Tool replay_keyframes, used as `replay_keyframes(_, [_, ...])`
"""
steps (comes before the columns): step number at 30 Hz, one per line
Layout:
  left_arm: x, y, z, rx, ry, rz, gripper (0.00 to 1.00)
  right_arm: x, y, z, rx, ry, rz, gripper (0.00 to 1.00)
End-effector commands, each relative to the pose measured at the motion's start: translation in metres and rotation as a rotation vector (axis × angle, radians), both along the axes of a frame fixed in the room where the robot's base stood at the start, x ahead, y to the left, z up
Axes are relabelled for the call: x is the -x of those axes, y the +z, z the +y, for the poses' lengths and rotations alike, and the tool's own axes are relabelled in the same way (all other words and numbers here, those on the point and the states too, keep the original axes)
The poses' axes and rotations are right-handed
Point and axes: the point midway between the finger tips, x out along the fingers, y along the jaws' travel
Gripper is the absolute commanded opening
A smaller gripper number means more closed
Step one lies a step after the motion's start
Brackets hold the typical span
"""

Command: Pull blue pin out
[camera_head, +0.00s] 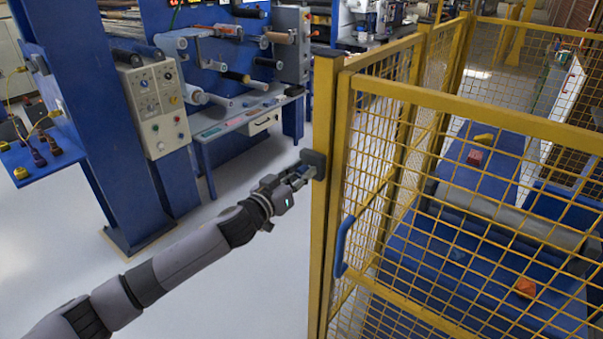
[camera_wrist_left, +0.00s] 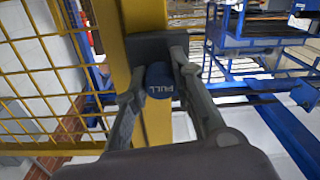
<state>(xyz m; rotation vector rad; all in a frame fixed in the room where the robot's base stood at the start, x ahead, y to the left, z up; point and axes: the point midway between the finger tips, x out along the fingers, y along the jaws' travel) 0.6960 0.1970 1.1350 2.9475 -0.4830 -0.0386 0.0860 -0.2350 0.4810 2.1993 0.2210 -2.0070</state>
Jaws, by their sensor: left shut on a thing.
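The blue pin (camera_wrist_left: 160,80), a round knob marked "PULL", sits on a dark latch block on the yellow post in the left wrist view. The latch block (camera_head: 313,163) shows in the head view on the yellow gate post (camera_head: 325,220). My left gripper (camera_head: 300,176) reaches the block from the left. In the left wrist view its two fingers (camera_wrist_left: 157,88) stand on either side of the pin and are closed on it. The pin is close against the block; how far it stands out cannot be told. In the head view the fingers hide the pin. My right gripper is not in view.
A yellow mesh fence (camera_head: 470,200) with a blue handle (camera_head: 343,247) stands right of the post. Behind it are blue machine parts with rollers. A blue machine with a control panel (camera_head: 155,105) stands at the left. The pale floor (camera_head: 240,270) before the post is clear.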

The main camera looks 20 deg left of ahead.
Motion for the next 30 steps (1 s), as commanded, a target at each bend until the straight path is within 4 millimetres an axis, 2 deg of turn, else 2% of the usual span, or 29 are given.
replay_keyframes(23, [0.0022, 0.0004, 0.0018, -0.001, 0.001, -0.001, 0.00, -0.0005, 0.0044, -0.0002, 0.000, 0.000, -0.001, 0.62])
replay_keyframes(24, [0.0022, 0.0004, 0.0018, -0.001, 0.001, -0.001, 0.23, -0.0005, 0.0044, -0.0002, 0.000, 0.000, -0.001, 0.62])
replay_keyframes(30, [0.0023, 0.0004, 0.0016, -0.001, 0.001, -0.001, 0.36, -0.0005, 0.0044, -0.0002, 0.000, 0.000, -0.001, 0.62])
